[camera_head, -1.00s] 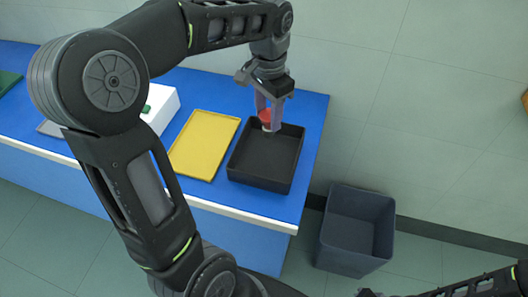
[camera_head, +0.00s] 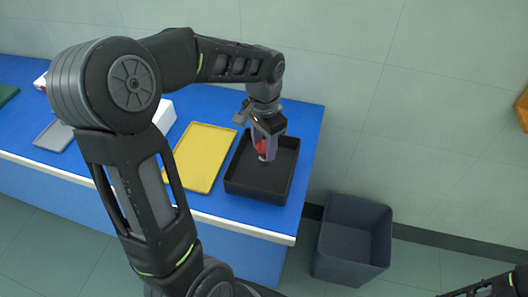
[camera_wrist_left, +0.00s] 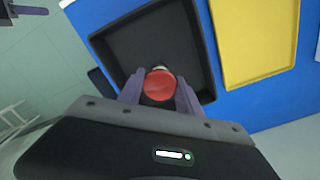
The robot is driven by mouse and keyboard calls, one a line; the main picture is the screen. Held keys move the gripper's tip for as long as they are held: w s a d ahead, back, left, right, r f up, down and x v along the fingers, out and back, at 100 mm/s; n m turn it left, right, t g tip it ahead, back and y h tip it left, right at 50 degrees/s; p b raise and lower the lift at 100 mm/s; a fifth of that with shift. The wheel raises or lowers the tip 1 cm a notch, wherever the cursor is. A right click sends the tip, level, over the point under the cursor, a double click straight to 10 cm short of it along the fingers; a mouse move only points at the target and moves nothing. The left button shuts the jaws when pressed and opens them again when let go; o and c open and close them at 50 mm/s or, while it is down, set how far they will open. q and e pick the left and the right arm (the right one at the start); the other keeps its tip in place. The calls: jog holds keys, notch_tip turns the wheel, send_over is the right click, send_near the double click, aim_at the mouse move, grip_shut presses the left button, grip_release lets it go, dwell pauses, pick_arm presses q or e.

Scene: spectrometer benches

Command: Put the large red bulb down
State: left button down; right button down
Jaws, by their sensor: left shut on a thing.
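The large red bulb (camera_head: 261,147) is between the fingers of my left gripper (camera_head: 266,150), over the black tray (camera_head: 258,190). In the left wrist view the bulb (camera_wrist_left: 160,85) shows its round red top, with a pale base behind it, and the two purple fingers (camera_wrist_left: 160,95) are shut on it from both sides. The bulb is low inside the outline of the black tray (camera_wrist_left: 100,45); I cannot tell whether it touches the tray floor. My right arm shows only at the lower right corner of the head view; its fingertips are not visible.
A yellow tray (camera_head: 203,158) lies just left of the black tray on the blue bench (camera_head: 220,205). A grey tray (camera_head: 54,136) and a white box (camera_head: 165,116) are further left. A dark bin (camera_head: 352,240) stands on the floor right of the bench.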

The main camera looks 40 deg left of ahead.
aim_at(264, 148)
pick_arm(q)
jog(key=shift+f, duration=1.55)
jog(key=shift+f, duration=0.15)
jog(key=c, duration=0.8)
grip_release()
notch_tip(264, 148, up, 12)
jog(key=shift+r+b, duration=0.2)
jog(key=shift+b, duration=0.1)
